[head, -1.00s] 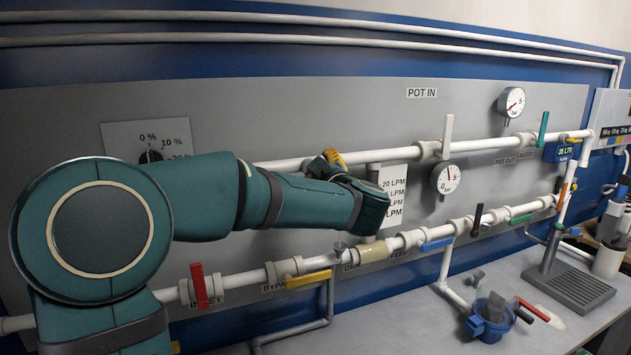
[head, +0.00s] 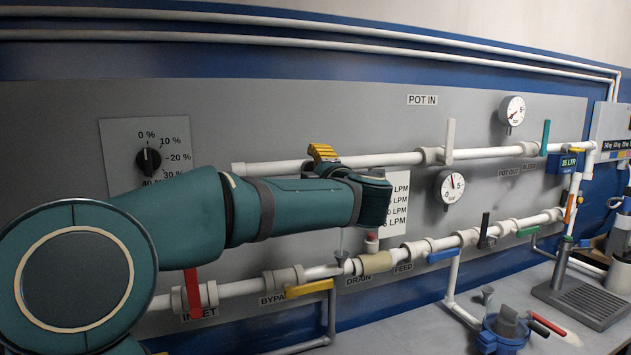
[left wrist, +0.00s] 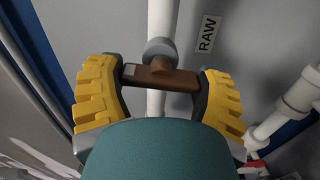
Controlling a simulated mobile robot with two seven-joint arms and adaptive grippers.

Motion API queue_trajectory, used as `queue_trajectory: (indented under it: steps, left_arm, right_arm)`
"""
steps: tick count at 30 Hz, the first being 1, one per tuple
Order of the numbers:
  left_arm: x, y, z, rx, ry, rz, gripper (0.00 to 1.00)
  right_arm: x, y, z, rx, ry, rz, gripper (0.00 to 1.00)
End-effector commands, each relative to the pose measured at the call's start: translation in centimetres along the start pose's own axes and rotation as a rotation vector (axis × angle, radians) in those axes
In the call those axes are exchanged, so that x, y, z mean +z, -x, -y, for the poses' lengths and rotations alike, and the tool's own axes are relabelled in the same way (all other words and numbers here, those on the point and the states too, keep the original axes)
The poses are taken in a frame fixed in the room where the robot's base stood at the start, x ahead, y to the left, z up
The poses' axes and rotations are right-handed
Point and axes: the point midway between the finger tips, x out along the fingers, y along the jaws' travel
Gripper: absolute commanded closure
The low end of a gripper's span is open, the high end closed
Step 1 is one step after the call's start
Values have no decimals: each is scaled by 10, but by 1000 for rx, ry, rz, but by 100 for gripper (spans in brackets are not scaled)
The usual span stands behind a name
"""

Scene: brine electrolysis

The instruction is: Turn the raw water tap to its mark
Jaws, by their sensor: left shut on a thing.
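The raw water tap shows in the left wrist view as a brown bar handle (left wrist: 160,77) on a grey hub, on a white upright pipe (left wrist: 161,30) beside a RAW label (left wrist: 208,34). My left gripper (left wrist: 160,84) has its yellow fingers at either end of the bar and is shut on it. The bar lies across the pipe, slightly tilted. In the head view the gripper's yellow fingers (head: 322,153) show just above my left forearm, at the upper pipe. The tap is hidden there behind the arm, and I see no mark. My right gripper is not in view.
A percent dial (head: 148,161) is left of the gripper. A flow scale (head: 398,200) stands right of my wrist. The lower pipe carries red (head: 191,287), yellow (head: 309,288) and blue (head: 442,256) handles. A blue pot (head: 505,333) stands on the bench.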

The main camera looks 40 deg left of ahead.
Motion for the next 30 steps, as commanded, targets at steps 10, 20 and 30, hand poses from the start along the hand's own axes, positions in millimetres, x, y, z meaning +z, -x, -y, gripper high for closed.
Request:
queue_trajectory:
  steps: [10,20,30]
  left_arm:
    - [1,1,3,-5,94,2,65]
    - [1,0,3,-5,102,2,65]
    - [1,0,2,-3,102,1,0]
  right_arm:
    - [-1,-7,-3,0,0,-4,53]
    - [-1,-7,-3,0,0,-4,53]
    - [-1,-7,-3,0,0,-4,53]
